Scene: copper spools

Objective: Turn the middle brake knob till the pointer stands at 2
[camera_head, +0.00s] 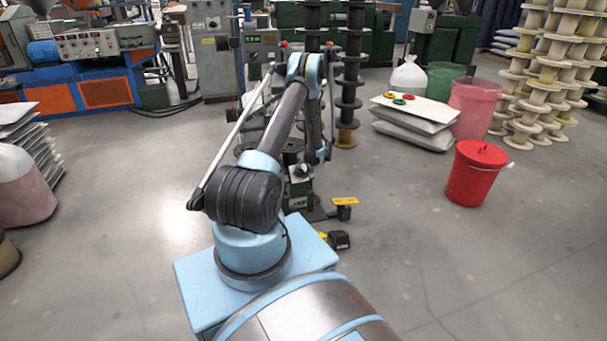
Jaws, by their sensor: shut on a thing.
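A dark green machine stand (298,188) with dark spools around it stands on the floor just beyond my base. My arm rises from the base, bends over at the top and comes down beside this stand. The far end of my arm is around the upper right of the stand, but I cannot make out my gripper there; it is hidden by the arm or too small to tell. The brake knobs, the pointer and the numbers cannot be made out either, so I cannot tell where the pointer stands.
A yellow-topped pedal (344,202) and a yellow-and-black thing (339,239) lie on the floor right of the stand. A red bucket (477,173) and white sacks (414,127) stand farther right. The floor between is clear. Tall spool stacks (351,75) rise behind.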

